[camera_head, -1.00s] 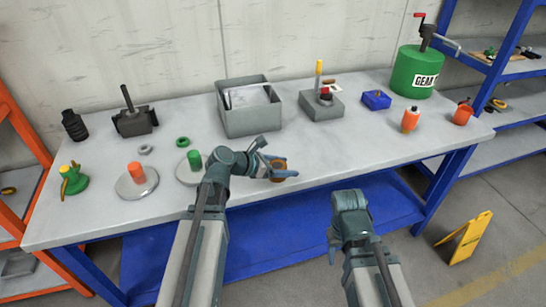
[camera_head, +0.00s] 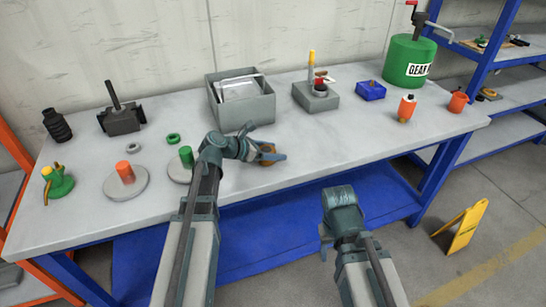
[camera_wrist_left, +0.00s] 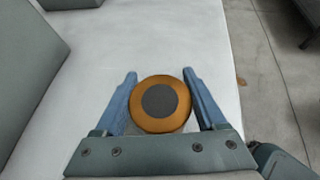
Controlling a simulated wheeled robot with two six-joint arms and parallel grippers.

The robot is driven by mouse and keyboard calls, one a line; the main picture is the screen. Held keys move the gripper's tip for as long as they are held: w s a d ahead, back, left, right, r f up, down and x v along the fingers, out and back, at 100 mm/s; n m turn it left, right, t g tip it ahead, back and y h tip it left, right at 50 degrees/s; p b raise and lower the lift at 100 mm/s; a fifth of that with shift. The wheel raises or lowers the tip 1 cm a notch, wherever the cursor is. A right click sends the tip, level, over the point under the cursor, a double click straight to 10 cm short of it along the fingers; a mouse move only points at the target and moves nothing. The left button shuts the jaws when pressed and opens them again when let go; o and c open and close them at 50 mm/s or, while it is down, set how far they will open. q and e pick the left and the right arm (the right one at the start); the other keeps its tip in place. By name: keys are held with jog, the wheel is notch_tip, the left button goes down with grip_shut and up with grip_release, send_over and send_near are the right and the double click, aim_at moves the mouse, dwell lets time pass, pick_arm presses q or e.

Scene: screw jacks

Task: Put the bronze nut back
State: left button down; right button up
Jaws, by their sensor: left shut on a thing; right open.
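The bronze nut (camera_head: 267,153) is an orange-brown ring with a dark grey round centre; it shows face-on in the left wrist view (camera_wrist_left: 160,104). My left gripper (camera_head: 265,156) is shut on it, with a blue finger on each side. The nut is over the front middle of the table; I cannot tell how high it is above the top. My right gripper (camera_head: 326,236) is open and empty in front of the table's front edge. Behind stands a grey block (camera_head: 316,98) with a yellow-topped post and a red part.
A grey bin (camera_head: 243,112) stands behind the left gripper. Discs with an orange peg (camera_head: 125,172) and a green peg (camera_head: 186,156), and a green ring (camera_head: 173,138), lie to the left. A blue block (camera_head: 371,91) and orange bottle (camera_head: 406,109) stand right. The front-right tabletop is clear.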

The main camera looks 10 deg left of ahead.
pick_arm(q)
jog(key=shift+f, duration=0.1)
jog(key=shift+f, duration=0.1)
jog(key=shift+f, duration=0.1)
grip_release()
jog(key=shift+r, duration=0.3)
jog(key=p+v, duration=0.5)
jog(key=v, duration=0.5)
jog(key=shift+s+a+r, duration=0.1)
jog(key=shift+s+a, duration=0.05)
jog(key=shift+s, duration=0.1)
jog(key=shift+s+a+r+p, duration=0.2)
jog(key=shift+s+a+p, duration=0.2)
jog(key=shift+p, duration=0.1)
